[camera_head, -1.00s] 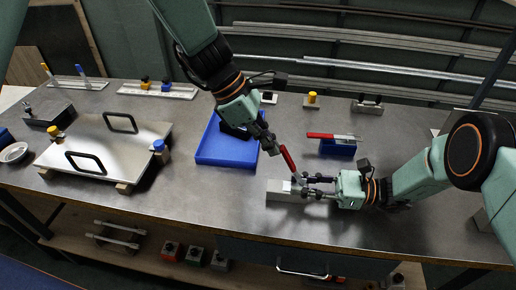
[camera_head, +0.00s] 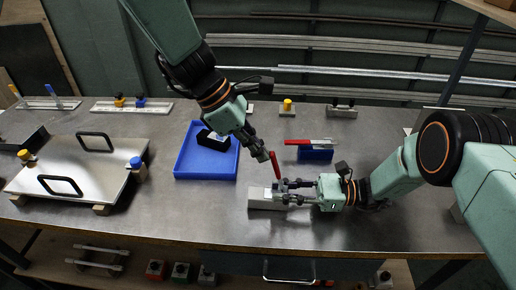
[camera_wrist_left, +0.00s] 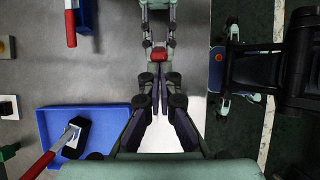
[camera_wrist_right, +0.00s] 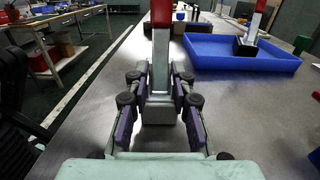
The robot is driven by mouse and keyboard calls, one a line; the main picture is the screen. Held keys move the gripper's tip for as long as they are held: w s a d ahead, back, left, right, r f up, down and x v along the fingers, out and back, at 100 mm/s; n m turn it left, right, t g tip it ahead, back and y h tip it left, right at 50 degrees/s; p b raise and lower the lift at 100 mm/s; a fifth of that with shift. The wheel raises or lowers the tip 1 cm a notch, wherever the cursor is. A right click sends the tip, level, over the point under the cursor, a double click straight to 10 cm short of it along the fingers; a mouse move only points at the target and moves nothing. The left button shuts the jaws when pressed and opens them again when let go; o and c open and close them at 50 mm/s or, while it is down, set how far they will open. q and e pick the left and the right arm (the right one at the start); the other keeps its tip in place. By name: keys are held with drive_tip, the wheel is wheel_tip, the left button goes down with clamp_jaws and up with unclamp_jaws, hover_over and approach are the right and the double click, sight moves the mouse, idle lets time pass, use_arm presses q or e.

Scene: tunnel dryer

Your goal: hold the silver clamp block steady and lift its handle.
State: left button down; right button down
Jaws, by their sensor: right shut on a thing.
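The silver clamp block (camera_head: 262,199) sits on the grey workbench, and it also shows in the right wrist view (camera_wrist_right: 158,110). Its red handle (camera_head: 275,166) stands up, slightly tilted, and its red end shows in the left wrist view (camera_wrist_left: 159,53). My right gripper (camera_head: 284,191) is shut on the clamp block from the right side. My left gripper (camera_head: 266,155) is above the block, close to the handle's upper end. Its fingers are together with only a narrow gap, and nothing shows between them (camera_wrist_left: 160,90). I cannot tell whether they touch the handle.
A blue tray (camera_head: 187,168) holding a black block (camera_head: 213,140) stands behind left. A metal plate (camera_head: 85,170) with two black handles is at far left. The bench front is clear.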

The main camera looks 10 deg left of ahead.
use_arm(q)
drive_tip(key=shift+r, duration=0.25)
use_arm(e)
drive_tip(key=shift+s+a+f, duration=0.1)
drive_tip(key=shift+s+f, duration=0.15)
drive_tip(key=shift+f, duration=0.1)
use_arm(q)
drive_tip(key=shift+r, duration=0.75)
wheel_tip(320, 180, up, 10)
drive_tip(key=shift+f, duration=0.1)
idle(0.6)
use_arm(e)
drive_tip(key=c, duration=1.1)
unclamp_jaws()
drive_tip(key=shift+o, duration=0.2)
drive_tip(key=shift+w+r, duration=0.1)
drive_tip(key=shift+w, duration=0.05)
use_arm(q)
drive_tip(key=shift+w, duration=0.15)
use_arm(e)
drive_tip(key=shift+w, duration=0.1)
